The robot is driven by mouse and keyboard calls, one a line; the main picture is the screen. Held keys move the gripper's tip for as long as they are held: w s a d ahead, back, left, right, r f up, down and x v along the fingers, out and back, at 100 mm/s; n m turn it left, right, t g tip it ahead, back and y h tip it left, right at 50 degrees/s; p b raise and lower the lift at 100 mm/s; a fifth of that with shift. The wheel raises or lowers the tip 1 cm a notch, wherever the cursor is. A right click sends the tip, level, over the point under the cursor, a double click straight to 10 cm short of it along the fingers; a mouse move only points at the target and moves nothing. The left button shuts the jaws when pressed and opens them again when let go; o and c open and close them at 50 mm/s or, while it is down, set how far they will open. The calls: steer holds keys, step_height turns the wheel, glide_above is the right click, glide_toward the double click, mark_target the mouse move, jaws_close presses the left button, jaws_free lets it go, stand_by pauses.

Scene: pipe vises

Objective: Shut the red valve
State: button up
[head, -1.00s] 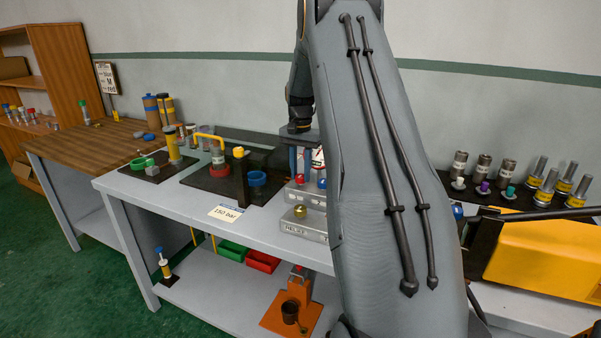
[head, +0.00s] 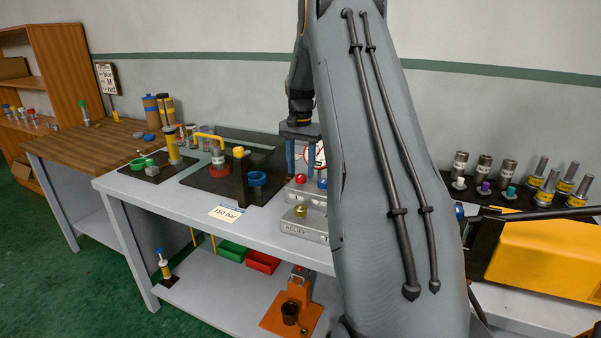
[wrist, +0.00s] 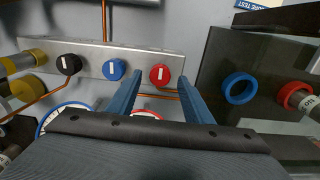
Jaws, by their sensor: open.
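The red valve (wrist: 160,74) is a round red knob with a white bar mark, at the right end of a row on a metal panel (wrist: 118,62). In the wrist view the bar stands nearly upright. A small red knob (head: 300,179) shows on the panel in the head view. My gripper (wrist: 160,82) is open, its two blue fingers on either side of the red valve in the picture. In the head view my gripper (head: 303,156) points down above the panel. Nothing is between the fingers, and contact with the knob cannot be made out.
A blue knob (wrist: 114,69) and a black knob (wrist: 69,64) sit left of the red one. A dark fixture with a blue ring (wrist: 239,88) and a red ring (wrist: 294,96) stands to the right. Gauges (wrist: 62,116) lie partly hidden behind my gripper.

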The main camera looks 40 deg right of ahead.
mark_target(300, 176)
steer(key=shift+r+b, duration=0.6)
steer(key=shift+r, duration=2.45)
